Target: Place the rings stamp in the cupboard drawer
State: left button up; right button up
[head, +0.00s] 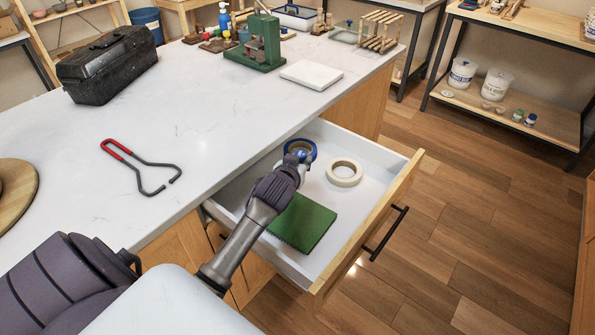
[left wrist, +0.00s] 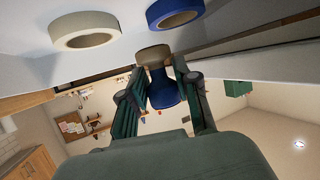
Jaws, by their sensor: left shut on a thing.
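The cupboard drawer (head: 398,190) is pulled out below the white counter. My left gripper (head: 289,172) reaches down into it from the front left. In the left wrist view the gripper (left wrist: 160,75) is shut on a stamp with a blue body (left wrist: 164,92) and a tan end (left wrist: 153,53), which I take to be the rings stamp. Its tan end points toward the drawer floor; I cannot tell whether it touches. In the head view the gripper mostly hides the stamp. My right gripper is not in view.
The drawer also holds a blue tape roll (head: 300,147), a cream tape roll (head: 344,173) and a green mat (head: 303,222). A red-handled wire tool (head: 140,166), black toolbox (head: 107,65), green press (head: 261,45) and white slab (head: 311,74) are on the counter.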

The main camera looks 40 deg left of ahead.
pick_arm(q)
jog(key=shift+w+a+f, duration=0.2)
jog(key=shift+a+f, duration=0.25)
jog(key=shift+a, duration=0.2)
notch_tip(320, 180, down, 3)
jog(key=shift+f, duration=0.45)
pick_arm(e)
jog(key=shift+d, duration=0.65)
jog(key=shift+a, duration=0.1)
pick_arm(q)
jog(key=shift+f, duration=0.4)
jog(key=shift+f+b, duration=0.2)
jog(key=shift+b, duration=0.1)
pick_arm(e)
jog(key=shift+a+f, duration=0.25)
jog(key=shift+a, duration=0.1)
